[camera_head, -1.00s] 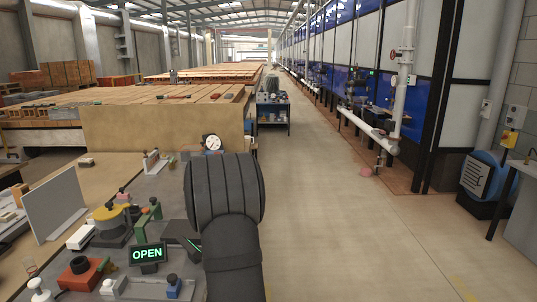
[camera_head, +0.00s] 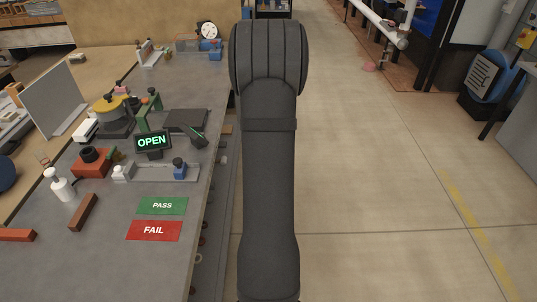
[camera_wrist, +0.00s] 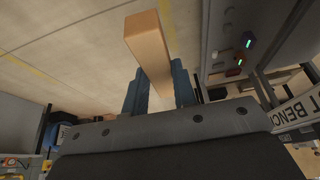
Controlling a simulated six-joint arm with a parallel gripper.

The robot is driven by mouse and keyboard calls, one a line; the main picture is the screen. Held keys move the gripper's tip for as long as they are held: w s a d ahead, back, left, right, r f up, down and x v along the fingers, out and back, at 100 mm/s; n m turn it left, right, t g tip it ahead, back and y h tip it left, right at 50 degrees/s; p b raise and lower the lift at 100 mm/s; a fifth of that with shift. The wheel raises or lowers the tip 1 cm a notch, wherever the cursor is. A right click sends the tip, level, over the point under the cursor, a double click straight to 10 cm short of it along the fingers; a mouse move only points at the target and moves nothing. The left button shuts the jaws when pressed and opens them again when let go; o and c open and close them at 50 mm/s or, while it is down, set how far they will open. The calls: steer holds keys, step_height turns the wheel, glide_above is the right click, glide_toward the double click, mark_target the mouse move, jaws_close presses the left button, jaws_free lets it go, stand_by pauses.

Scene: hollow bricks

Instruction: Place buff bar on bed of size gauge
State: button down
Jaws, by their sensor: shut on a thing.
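The buff bar (camera_wrist: 150,45) is between the two blue fingers of my gripper (camera_wrist: 160,70) in the wrist view, with one end sticking out past the fingertips. My gripper is shut on it. In the head view my own arm hides the gripper and the bar; the arm stands over the floor, right of the bench. A long grey fixture (camera_head: 150,174) with a blue block (camera_head: 179,168) at its right end lies on the bench below the OPEN display; it may be the size gauge. Its bed looks empty.
The grey bench (camera_head: 100,270) carries green PASS (camera_head: 163,206) and red FAIL (camera_head: 154,231) plates in front of the fixture. Two red-brown bars (camera_head: 83,212) (camera_head: 17,235), a white bottle (camera_head: 61,186) and a yellow-topped device (camera_head: 110,103) stand left. A dial gauge (camera_head: 208,30) is at the back.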

steer(key=w+a+r, duration=0.2)
steer(key=w+r, duration=0.2)
steer(key=r, duration=0.5)
steer(key=w+a+r, duration=0.2)
steer(key=w+r, duration=0.2)
steer(key=r, duration=0.6)
steer(key=s+a+n+g+y, duration=0.2)
steer(key=s+a+n, duration=0.2)
steer(key=a+n, duration=0.85)
steer(key=s+a+n+g+y, duration=0.2)
steer(key=s+a+n+y, duration=0.3)
steer(key=a, duration=1.5)
steer(key=shift+w+a+f+n+h, duration=0.15)
steer(key=shift+f+h, duration=0.25)
steer(key=shift+f, duration=0.8)
steer(key=shift+w+d+f+n+h, duration=0.15)
steer(key=shift+f+h, duration=0.25)
steer(key=shift+f, duration=0.85)
steer(key=shift+w+a+f+n+h, duration=0.15)
steer(key=shift+f+h, duration=0.25)
steer(key=shift+f, duration=0.8)
steer(key=shift+f, duration=0.6)
steer(key=c, duration=1.1)
jaws_free()
steer(key=shift+w, duration=0.1)
